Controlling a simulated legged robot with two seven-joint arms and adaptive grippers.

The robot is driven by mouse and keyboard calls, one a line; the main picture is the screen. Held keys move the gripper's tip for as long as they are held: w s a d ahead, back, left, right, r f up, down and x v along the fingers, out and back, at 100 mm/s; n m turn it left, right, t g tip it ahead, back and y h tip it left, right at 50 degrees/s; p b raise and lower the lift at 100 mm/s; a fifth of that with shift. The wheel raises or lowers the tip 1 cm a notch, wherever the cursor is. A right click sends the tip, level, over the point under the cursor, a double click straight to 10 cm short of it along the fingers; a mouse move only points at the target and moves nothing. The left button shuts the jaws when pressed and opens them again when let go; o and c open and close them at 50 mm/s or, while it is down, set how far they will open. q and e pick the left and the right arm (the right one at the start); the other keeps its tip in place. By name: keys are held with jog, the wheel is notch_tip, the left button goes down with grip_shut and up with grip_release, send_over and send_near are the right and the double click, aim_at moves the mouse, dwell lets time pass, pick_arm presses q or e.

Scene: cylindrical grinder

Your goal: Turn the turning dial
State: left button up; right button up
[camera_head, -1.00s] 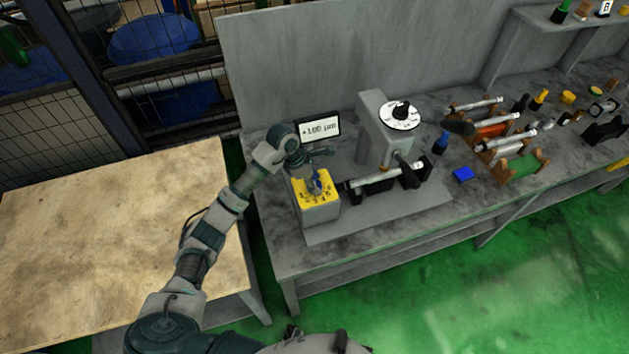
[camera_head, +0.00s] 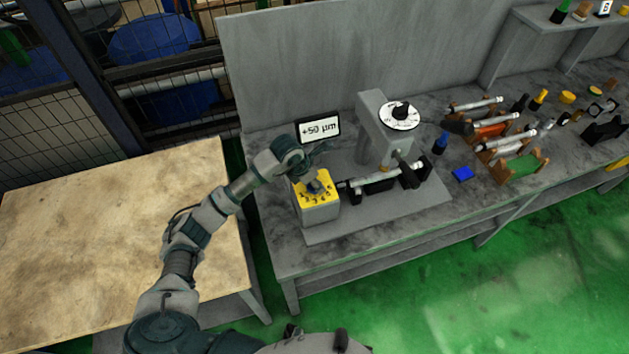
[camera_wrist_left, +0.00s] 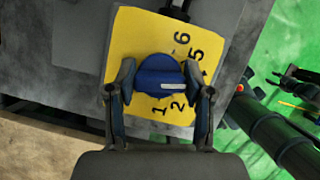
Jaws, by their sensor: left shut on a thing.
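The blue turning dial (camera_wrist_left: 158,76) sits on a yellow face with printed numbers (camera_wrist_left: 130,62), on top of a grey box. In the head view the yellow-topped box (camera_head: 318,208) stands at the left end of the grinder. My left gripper (camera_wrist_left: 159,90) has one finger on each side of the dial and is shut on it. A white bar on the dial points right, between the printed numbers. In the head view my left gripper (camera_head: 314,178) partly hides the dial. A small screen (camera_head: 319,128) behind it reads "+50 µm".
The grinder (camera_head: 372,130) with a round white dial on top stands right of the box. A metal cylinder (camera_head: 378,176) lies across its supports. Several cylinders on racks and small parts lie further right. A bare wooden table (camera_head: 100,240) is at the left.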

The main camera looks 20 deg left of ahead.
pick_arm(q)
jog(key=shift+w+r, duration=0.1)
dwell(0.3)
jog(key=o, duration=1.1)
jog(key=v, duration=1.1)
jog(key=shift+a+r, duration=0.15)
jog(key=shift+r, duration=0.15)
